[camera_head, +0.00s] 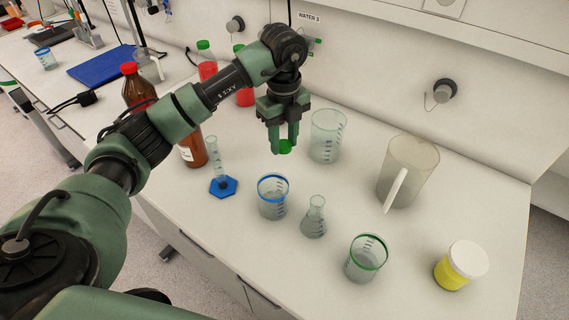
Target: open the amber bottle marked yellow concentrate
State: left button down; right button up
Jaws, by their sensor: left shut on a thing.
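Two brown amber bottles stand at the left of the bench. The nearer amber bottle (197,152) shows its lower body and part of a white label; my arm hides its top, so I cannot see whether it has a cap. The farther amber bottle (136,88) has a red cap (129,68) on. I cannot read either label. My left gripper (285,145) points down over the middle of the bench, to the right of the bottles, and is shut on a small green cap (286,148). My right gripper is not in view.
A cylinder with a blue base (223,187), a blue-rimmed beaker (272,201), a flask (314,222), a green-rimmed beaker (364,266), a clear beaker (328,140), a jug (415,165) and a yellow jar (450,275) stand around. Red-liquid bottles (207,70) stand behind my arm.

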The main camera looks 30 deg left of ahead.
aim_at(284, 174)
pick_arm(q)
notch_tip(284, 174, down, 8)
jog(key=shift+f+p, duration=0.15)
jog(key=shift+p, duration=0.65)
jog(key=shift+f, duration=0.3)
jog(key=shift+f, duration=0.2)
jog(key=c, duration=0.9)
grip_release()
jog(key=shift+c, duration=0.2)
